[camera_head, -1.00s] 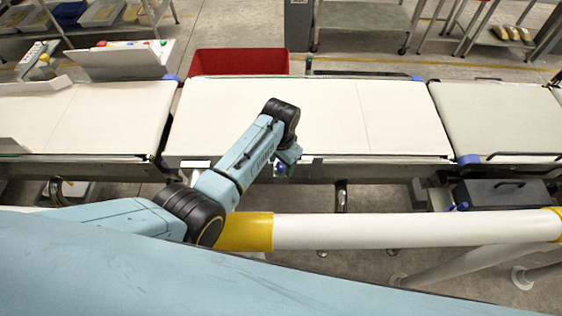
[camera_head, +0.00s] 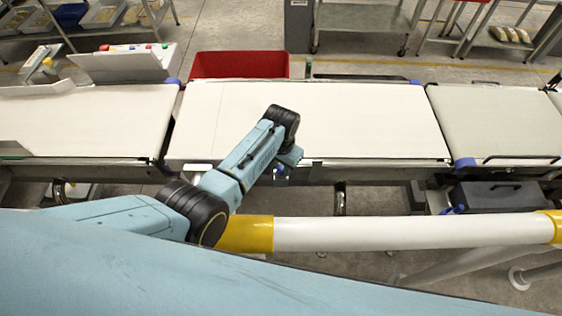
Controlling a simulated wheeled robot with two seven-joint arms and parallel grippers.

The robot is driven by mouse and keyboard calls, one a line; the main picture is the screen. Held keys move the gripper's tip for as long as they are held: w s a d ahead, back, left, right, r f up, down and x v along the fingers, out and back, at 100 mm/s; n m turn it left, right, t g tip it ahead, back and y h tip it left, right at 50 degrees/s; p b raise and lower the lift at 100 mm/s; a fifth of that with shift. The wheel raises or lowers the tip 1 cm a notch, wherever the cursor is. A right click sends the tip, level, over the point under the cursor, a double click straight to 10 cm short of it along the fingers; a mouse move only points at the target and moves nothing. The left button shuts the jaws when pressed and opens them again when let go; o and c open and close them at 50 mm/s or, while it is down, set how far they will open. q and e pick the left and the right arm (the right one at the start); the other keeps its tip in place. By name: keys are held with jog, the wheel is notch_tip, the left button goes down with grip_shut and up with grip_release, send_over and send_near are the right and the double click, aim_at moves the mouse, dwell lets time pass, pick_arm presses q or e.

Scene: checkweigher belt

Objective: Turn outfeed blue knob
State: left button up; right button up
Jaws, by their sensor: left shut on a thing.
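My left arm reaches in from the left over the yellow and white rail. My left gripper (camera_head: 281,176) points down at the front edge of the middle conveyor belt. It is small and partly hidden by my wrist. A small blue knob (camera_head: 279,170) shows right at the fingertips, on the front side of the conveyor frame. The gripper is shut on it, as far as the small view shows. The knob's turn angle cannot be made out. My right gripper is not in view.
The white middle belt (camera_head: 330,120) lies behind the gripper, with a red bin (camera_head: 240,65) beyond it. The rail (camera_head: 400,231) runs across in front of the conveyor. A dark box (camera_head: 500,195) sits below the right-hand belt. A control panel (camera_head: 122,64) stands at the back left.

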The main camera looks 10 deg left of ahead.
aim_at(281, 169)
pick_arm(q)
jog(key=o, duration=1)
jog(key=shift+c, duration=0.2)
jog(key=shift+r, duration=0.5)
notch_tip(281, 169, up, 12)
jog(key=p, duration=0.1)
jog(key=shift+r+p, duration=0.2)
jog(key=shift+p, duration=0.15)
jog(key=shift+s+f, duration=0.1)
